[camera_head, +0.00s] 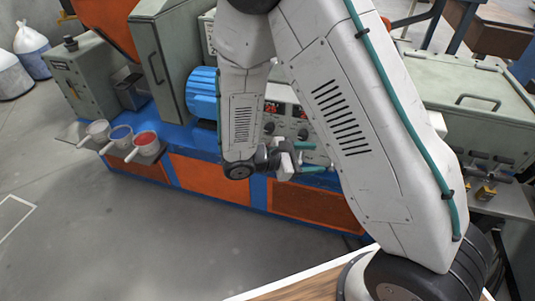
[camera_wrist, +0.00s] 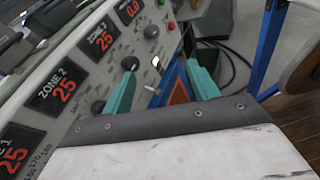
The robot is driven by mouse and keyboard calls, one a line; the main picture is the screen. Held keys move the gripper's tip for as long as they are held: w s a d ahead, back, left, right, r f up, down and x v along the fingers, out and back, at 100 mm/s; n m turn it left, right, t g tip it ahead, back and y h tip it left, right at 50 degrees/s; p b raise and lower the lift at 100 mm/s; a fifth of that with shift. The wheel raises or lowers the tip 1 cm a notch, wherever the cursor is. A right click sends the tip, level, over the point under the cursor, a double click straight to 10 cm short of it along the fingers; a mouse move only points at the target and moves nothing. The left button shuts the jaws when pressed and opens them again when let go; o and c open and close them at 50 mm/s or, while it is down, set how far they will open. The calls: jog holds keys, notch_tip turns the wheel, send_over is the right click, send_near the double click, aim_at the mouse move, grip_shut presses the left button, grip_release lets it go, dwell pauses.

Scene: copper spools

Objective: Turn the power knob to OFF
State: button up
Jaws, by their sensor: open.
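The control panel (camera_wrist: 75,85) slants across the wrist view, with red digital displays, dark round knobs and small buttons. One dark knob (camera_wrist: 130,64) sits close to the left fingertip, and a small pale switch-like part (camera_wrist: 156,63) shows between the fingers. I cannot read which one is the power knob. My gripper (camera_wrist: 160,72) is open, with two teal fingers spread apart and nothing held. In the head view my gripper (camera_head: 316,157) is in front of the panel (camera_head: 288,117), which my arm partly covers. I cannot tell whether a finger touches the panel.
The blue and orange machine base (camera_head: 205,180) runs below the panel. A blue motor (camera_head: 203,93) stands left of the panel. Several small pots, one with red contents (camera_head: 145,140), sit farther left. The grey floor (camera_head: 120,240) in front is clear.

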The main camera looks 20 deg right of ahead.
jog(key=w+a+f+n+t+y, duration=0.2)
jog(key=w+a+f+n+t, duration=0.3)
jog(key=w+f+n+t, duration=0.25)
jog(key=w+a+f+n+t+y, duration=0.3)
jog(key=w+a+f+n+t, duration=0.25)
jog(key=f+n+t, duration=0.2)
jog(key=w+d+m, duration=0.1)
jog(key=w+d, duration=0.3)
jog(key=w, duration=0.2)
jog(key=shift+w+d+f+t, duration=0.15)
jog(key=shift+w+d+t, duration=0.15)
jog(key=shift+d, duration=0.1)
jog(key=c, duration=1)
